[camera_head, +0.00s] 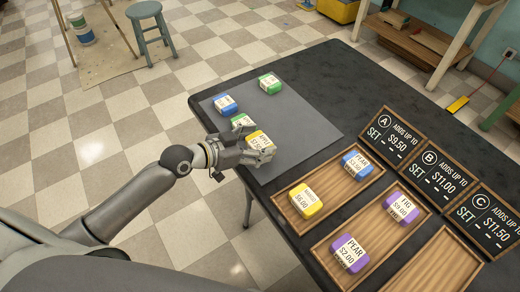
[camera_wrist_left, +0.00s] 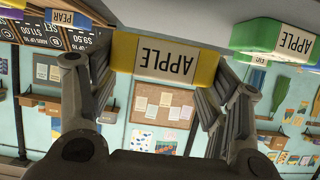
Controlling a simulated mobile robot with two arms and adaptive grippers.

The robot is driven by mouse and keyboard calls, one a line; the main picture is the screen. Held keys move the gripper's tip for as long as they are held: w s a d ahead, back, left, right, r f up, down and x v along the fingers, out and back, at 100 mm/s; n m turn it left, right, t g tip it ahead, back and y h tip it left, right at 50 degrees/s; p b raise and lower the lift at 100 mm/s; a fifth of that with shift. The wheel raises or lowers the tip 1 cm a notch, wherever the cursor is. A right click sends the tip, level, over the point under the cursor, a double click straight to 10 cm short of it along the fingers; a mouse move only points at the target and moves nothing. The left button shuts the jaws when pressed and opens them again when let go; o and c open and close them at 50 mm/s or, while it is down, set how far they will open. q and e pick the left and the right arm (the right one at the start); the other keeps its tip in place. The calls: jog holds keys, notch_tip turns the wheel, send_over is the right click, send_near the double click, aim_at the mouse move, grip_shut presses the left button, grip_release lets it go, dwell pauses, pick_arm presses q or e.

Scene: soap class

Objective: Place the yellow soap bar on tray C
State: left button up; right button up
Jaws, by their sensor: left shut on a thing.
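My left gripper (camera_head: 244,155) is shut on a yellow soap bar (camera_head: 262,143) at the near left edge of the grey mat. In the left wrist view the bar (camera_wrist_left: 165,60) sits between both fingers, its label reading APPLE. I cannot tell whether it touches the mat. Tray C (camera_head: 405,281), a wooden tray at the lower right below sign C (camera_head: 483,204), is empty and partly cut off by the frame. Another yellow soap bar (camera_head: 306,200) lies on tray A. My right gripper is not in view.
The grey mat (camera_head: 290,125) also holds a blue bar (camera_head: 224,105) and two green bars (camera_head: 269,84), one close to my gripper. Tray A (camera_head: 331,188) also has a blue bar (camera_head: 357,164). Tray B (camera_head: 376,234) has two purple bars (camera_head: 350,253). Upright signs line the trays' far ends.

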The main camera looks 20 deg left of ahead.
pick_arm(q)
jog(key=shift+w+d+f, duration=0.1)
jog(key=shift+d+f, duration=0.2)
notch_tip(320, 180, down, 3)
jog(key=shift+w+d+r, duration=0.1)
jog(key=shift+d, duration=0.05)
jog(key=shift+f, duration=0.2)
jog(key=shift+f, duration=0.15)
jog(key=o, duration=1.1)
jog(key=shift+c, duration=0.2)
